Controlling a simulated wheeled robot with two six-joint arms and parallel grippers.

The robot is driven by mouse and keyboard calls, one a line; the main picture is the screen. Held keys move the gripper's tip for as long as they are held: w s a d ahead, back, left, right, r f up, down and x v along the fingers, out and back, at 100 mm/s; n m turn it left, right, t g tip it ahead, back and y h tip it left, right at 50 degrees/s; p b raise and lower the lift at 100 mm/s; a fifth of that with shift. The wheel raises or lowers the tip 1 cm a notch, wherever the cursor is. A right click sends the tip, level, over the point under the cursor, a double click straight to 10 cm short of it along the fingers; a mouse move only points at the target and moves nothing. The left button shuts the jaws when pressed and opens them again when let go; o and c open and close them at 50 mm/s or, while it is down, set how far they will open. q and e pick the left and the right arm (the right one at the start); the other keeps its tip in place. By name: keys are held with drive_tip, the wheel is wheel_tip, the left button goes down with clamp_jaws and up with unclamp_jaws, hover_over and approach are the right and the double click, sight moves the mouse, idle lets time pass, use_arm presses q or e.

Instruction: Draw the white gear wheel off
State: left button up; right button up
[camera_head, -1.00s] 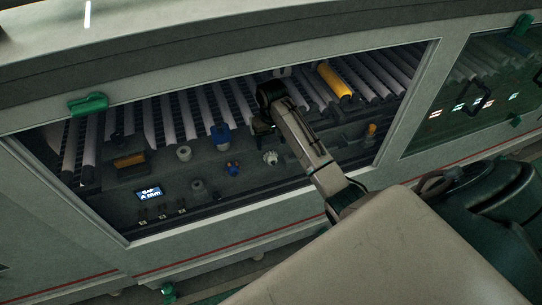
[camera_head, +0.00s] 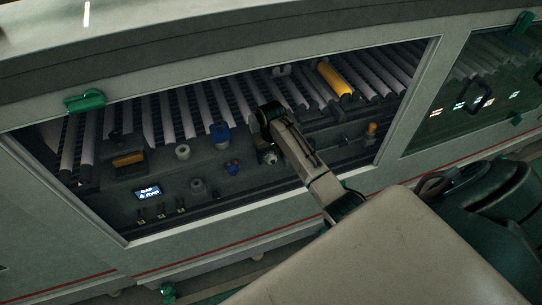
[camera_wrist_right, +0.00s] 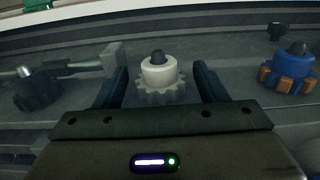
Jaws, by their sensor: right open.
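The white gear wheel (camera_wrist_right: 160,80) sits upright on a dark post, with its toothed rim at the bottom and a smooth collar above. In the wrist view it stands between the two dark fingers of my right gripper (camera_wrist_right: 161,70), which is open, with a gap on each side. In the head view the gear wheel (camera_head: 271,158) is mostly hidden by my right gripper (camera_head: 262,147), which is over it inside the opening. My left gripper is not in view.
A blue gear with orange-brown blocks (camera_wrist_right: 290,76) stands to the right in the wrist view. A dark gear with a metal rod (camera_wrist_right: 38,88) lies to the left. Conveyor rollers (camera_head: 190,115) run behind, with a yellow roller (camera_head: 334,79) among them. The opening's frame surrounds my arm.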

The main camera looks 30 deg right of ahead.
drive_tip(key=c, duration=1.2)
drive_tip(key=shift+s+a+p, duration=0.2)
drive_tip(key=shift+s+p, duration=0.05)
drive_tip(key=shift+s, duration=0.5)
drive_tip(key=shift+s+a+p, duration=0.15)
drive_tip(key=shift+s+p, duration=0.1)
drive_tip(key=shift+s, duration=0.45)
drive_tip(key=shift+s+a, duration=0.2)
drive_tip(key=shift+s, duration=0.7)
drive_tip(key=shift+s+a, duration=0.2)
drive_tip(key=shift+s, duration=0.7)
drive_tip(key=shift+s+a, duration=0.2)
drive_tip(key=shift+s, duration=0.7)
